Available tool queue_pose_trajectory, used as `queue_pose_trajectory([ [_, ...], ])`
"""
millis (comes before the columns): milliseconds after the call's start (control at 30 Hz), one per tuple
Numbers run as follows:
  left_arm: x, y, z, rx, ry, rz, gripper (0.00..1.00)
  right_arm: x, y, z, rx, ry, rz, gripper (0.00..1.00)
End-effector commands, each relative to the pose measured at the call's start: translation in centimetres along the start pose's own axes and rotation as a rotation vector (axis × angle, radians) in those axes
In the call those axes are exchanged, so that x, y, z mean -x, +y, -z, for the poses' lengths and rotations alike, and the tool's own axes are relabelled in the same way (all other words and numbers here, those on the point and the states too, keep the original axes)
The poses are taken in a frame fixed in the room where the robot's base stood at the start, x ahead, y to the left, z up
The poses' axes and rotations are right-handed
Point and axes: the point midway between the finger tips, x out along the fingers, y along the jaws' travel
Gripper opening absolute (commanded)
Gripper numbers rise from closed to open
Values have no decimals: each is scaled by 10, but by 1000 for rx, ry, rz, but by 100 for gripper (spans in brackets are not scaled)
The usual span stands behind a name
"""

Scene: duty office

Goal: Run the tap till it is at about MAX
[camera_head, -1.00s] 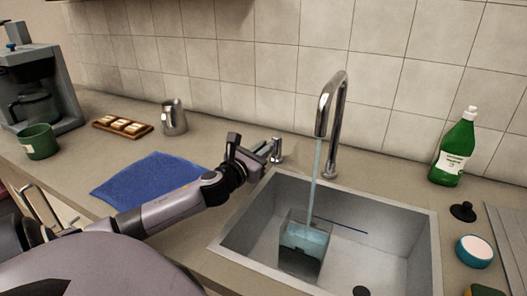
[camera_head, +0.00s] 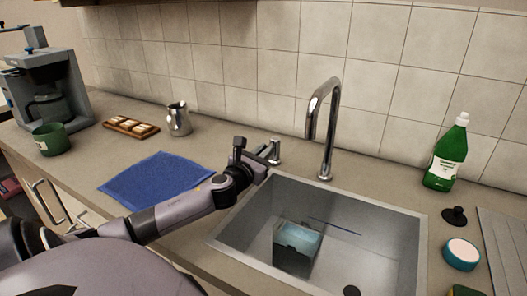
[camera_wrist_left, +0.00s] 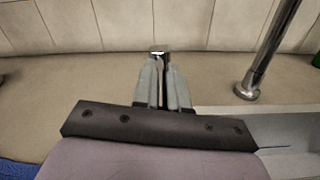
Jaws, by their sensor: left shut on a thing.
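The chrome tap (camera_head: 327,125) arches over the sink (camera_head: 240,232), and no water runs from its spout. Its separate lever (camera_head: 275,152) stands to the left of the spout. My left gripper (camera_head: 263,156) is shut on this lever. In the left wrist view the fingers (camera_wrist_left: 163,82) close around the lever (camera_wrist_left: 159,54). A dark, open-topped container (camera_head: 293,260) stands upright in the sink, below and left of the spout. Pale blue water (camera_head: 299,237) shows near its top. Any MAX mark is too small to make out.
A blue cloth (camera_head: 152,180) lies left of the sink. A green bottle (camera_head: 444,160), a black plug (camera_head: 454,215) and a round tub (camera_head: 461,252) stand right.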

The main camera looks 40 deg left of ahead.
Motion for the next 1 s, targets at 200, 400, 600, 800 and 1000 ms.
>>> queue_pose_trajectory([
  [200, 0, 0, 0, 1, -1, -1, 32, 0, 0, 0, 0, 0, 0, 38],
  [400, 0, 0, 0, 1, -1, -1, 38, 0, 0, 0, 0, 0, 1, 38],
  [600, 3, 0, 1, -1, 0, -1, 38, 0, 0, 0, 0, 0, 1, 38],
  [800, 20, 0, 1, -3, 1, 1, 38, -1, 0, -1, 0, 0, 1, 38],
  [1000, 44, -1, 2, -2, 2, 1, 38, -2, 0, -2, 0, 0, 1, 38],
])
